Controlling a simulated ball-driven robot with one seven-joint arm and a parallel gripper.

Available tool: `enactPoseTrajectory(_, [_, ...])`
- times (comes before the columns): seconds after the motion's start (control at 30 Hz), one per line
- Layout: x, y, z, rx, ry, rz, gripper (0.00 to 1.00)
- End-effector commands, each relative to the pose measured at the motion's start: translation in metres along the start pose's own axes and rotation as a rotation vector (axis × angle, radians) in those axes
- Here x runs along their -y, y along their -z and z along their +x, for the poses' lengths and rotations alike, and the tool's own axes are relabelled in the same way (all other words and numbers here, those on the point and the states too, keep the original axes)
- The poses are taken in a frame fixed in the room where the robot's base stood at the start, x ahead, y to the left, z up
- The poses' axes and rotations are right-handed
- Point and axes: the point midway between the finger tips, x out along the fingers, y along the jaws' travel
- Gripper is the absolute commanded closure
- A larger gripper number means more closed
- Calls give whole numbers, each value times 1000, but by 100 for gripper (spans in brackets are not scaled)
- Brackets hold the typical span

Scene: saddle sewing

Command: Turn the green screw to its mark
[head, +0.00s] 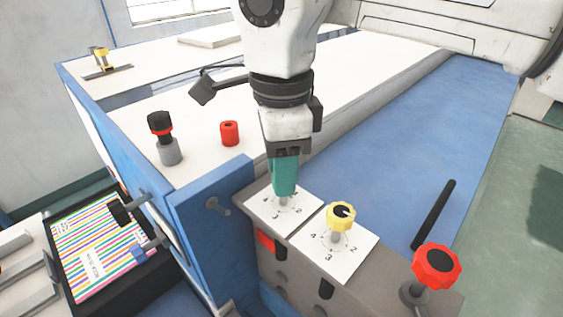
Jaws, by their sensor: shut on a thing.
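My gripper (284,188) points down over the left white numbered card, its teal-green end at the top of a short grey stem. It is shut on the green screw (283,202); the jaws hide its head, and only the stem shows below. The left dial card (262,203) has numbers around the stem, partly covered by my gripper. Which number the screw points to cannot be seen.
A yellow screw (341,215) with a black top stands close on the right dial card (359,254). A red knob (437,264) and a black lever (433,215) are farther right. A red-black knob (160,124) and red cylinder (229,133) stand left. The blue surface behind is clear.

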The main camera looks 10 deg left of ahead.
Motion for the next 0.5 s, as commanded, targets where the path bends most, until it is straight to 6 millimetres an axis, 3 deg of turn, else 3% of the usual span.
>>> enactPoseTrajectory(0.5, [0,0,-1,2,3,-407,93])
